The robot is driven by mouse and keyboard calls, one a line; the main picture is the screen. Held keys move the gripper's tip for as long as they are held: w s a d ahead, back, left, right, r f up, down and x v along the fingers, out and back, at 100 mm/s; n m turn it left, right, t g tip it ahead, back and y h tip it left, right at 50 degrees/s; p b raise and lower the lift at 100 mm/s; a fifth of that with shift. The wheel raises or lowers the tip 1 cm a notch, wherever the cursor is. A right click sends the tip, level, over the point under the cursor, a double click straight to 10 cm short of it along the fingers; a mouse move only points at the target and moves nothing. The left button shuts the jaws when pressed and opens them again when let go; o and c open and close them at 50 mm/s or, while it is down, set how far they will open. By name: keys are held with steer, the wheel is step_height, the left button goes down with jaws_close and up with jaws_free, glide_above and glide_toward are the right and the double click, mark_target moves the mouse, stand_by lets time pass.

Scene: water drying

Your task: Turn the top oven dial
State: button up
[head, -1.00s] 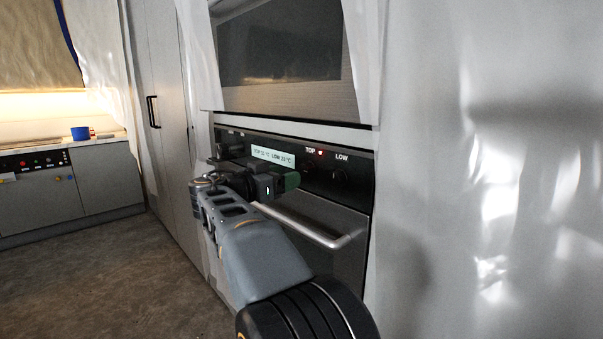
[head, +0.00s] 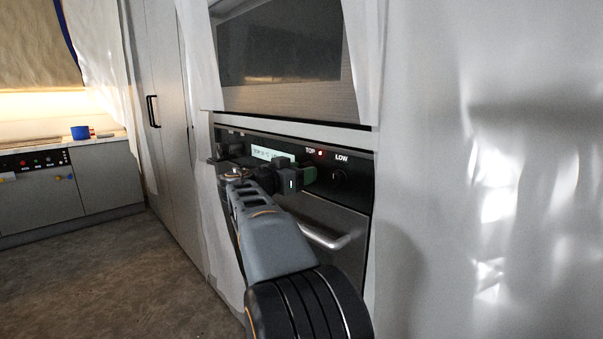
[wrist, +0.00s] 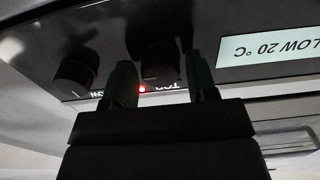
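The oven control panel (head: 236,137) is black, with a lit display (head: 268,153) and the labels TOP and LOW. The top dial (wrist: 160,66) is a dark round knob beside the TOP label in the wrist view, which is upside down; in the head view my gripper hides it. My gripper (wrist: 162,82) is open, its two green fingers apart with the top dial showing between their tips. I cannot tell whether they touch it. My gripper (head: 309,174) is at the panel below the TOP label in the head view. The low dial (wrist: 76,74) is beside it.
A red light (head: 320,153) glows beside TOP. The oven handle (head: 325,238) runs below my gripper. A plastic sheet (head: 500,150) hangs at the right. A counter with a blue pot (head: 80,133) stands at the far left, and open floor lies left.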

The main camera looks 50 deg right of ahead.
steer(key=c, duration=0.7)
steer(key=shift+o, duration=0.2)
steer(key=shift+n, duration=0.3)
steer(key=n, duration=1.7)
steer(key=shift+s+p, duration=0.1)
steer(key=shift+p, duration=0.3)
steer(key=shift+n, duration=0.3)
steer(key=o, duration=0.9)
steer(key=shift+r, duration=0.1)
